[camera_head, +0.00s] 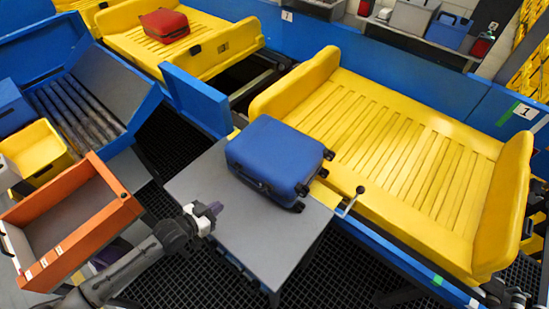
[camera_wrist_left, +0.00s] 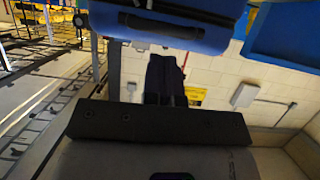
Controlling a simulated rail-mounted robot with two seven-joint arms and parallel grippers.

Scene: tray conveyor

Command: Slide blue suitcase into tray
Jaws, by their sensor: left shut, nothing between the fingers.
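The blue suitcase (camera_head: 276,158) lies flat on a grey table (camera_head: 205,195), its right end with black wheels by the edge of a yellow slatted tray (camera_head: 395,140). My left gripper (camera_head: 213,209) is shut and empty at the table's left edge, lower left of the suitcase and apart from it. In the left wrist view the shut dark fingers (camera_wrist_left: 165,75) point toward the suitcase (camera_wrist_left: 205,38), whose side and black handle fill the top. The yellow tray beside the table is empty. My right gripper is not in view.
A small black-knobbed lever (camera_head: 350,201) stands between table and tray. A red suitcase (camera_head: 165,25) lies in another yellow tray (camera_head: 205,62) behind. An orange open box (camera_head: 62,247) and a yellow bin (camera_head: 36,147) are at left. The table front is clear.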

